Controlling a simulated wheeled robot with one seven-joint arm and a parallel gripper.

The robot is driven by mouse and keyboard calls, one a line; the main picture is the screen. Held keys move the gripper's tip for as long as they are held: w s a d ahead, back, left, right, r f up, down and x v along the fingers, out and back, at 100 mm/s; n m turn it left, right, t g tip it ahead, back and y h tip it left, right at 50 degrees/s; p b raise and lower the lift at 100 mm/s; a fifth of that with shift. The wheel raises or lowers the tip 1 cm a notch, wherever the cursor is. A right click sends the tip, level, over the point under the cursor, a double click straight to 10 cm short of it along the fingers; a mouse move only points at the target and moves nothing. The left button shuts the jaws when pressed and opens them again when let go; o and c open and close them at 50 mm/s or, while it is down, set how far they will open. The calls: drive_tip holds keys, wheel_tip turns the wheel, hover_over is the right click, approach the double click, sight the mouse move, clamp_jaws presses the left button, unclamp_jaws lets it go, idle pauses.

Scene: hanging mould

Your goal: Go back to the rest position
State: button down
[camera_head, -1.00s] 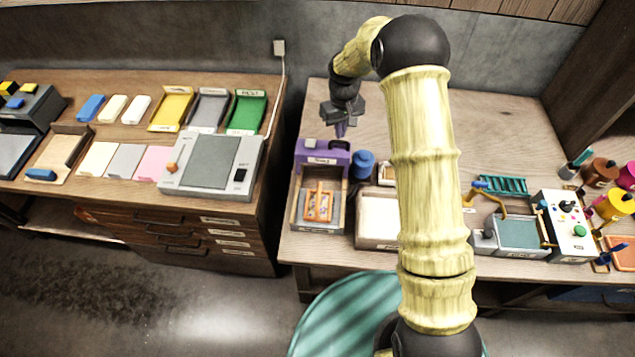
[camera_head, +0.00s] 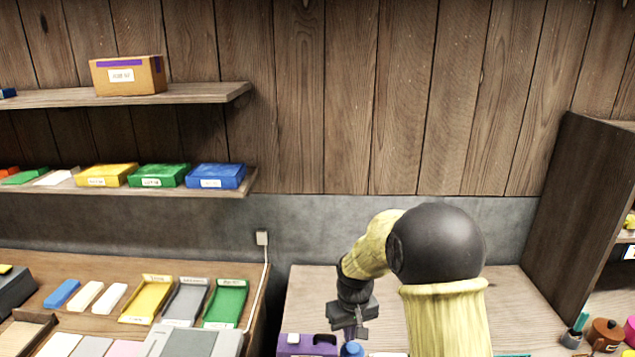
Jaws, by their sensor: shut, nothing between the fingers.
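My gripper (camera_head: 357,329) is at the end of my bent arm in the lower middle of the head view. It points down over the back of the right-hand table (camera_head: 519,305). Its fingers are small and dark here, shut and empty. It hangs above a blue knobbed object (camera_head: 352,348) and a little right of the purple-topped box (camera_head: 306,345); both are cut off by the bottom edge.
The left bench holds yellow (camera_head: 147,299), grey (camera_head: 184,302) and green (camera_head: 225,303) trays. Wall shelves carry a cardboard box (camera_head: 128,76) and several coloured boxes. A wooden cabinet (camera_head: 580,200) and pots (camera_head: 606,334) stand at right. The air above my arm is clear.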

drive_tip(key=s+d+r+m+b, duration=0.1)
drive_tip(key=s+d, duration=0.3)
drive_tip(key=s, duration=0.5)
drive_tip(key=s+d+r+m+t+b, duration=0.1)
drive_tip(key=s+d+m+b, duration=0.1)
drive_tip(key=s, duration=0.8)
drive_tip(key=shift+d+m+t, duration=0.3)
drive_tip(key=shift+d+m, duration=0.1)
drive_tip(key=shift+d, duration=0.45)
drive_tip(key=shift+r, duration=0.1)
drive_tip(key=shift+s+a, duration=0.1)
drive_tip(key=shift+s, duration=0.05)
idle(0.7)
